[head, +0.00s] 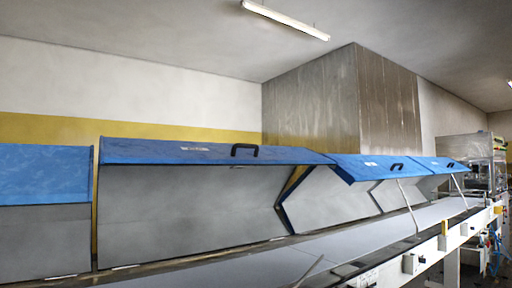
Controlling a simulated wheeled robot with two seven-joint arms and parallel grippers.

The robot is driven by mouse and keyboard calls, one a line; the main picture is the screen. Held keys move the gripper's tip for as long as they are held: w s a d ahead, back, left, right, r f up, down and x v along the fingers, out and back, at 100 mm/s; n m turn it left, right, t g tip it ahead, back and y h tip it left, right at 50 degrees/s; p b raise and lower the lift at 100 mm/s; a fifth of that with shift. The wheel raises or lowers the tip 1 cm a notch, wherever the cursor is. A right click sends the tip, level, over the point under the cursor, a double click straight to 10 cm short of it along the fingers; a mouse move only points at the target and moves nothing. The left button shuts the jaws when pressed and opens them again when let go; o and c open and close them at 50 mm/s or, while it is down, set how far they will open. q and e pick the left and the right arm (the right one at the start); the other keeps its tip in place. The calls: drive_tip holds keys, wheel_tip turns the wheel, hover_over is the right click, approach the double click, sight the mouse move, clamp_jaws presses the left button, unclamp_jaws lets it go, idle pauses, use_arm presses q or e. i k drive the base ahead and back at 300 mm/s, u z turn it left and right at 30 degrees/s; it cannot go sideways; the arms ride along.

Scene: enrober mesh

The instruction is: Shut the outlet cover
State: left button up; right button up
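Several blue covers stand raised along a long conveyor line. A large cover (190,200) at centre left shows its grey inner face, a blue top edge and a black handle (244,150). To its right, a second open cover (330,205) has a black handle (397,166) and a thin prop rod (408,205). A third open cover (432,183) is farther off, also with a rod. Another blue and grey cover (45,175) is cut off at the left edge. I cannot tell which one is the outlet cover. Neither of my grippers is in view.
The grey conveyor bed (350,243) runs from lower left to far right below the covers. A white side rail (455,236) with small boxes lines its near side. A clear-walled machine (463,150) stands at the far right. A large brownish block (340,100) rises behind.

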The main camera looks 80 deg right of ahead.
sight(158, 201)
drive_tip(key=k, duration=0.1)
drive_tip(key=z, duration=1.45)
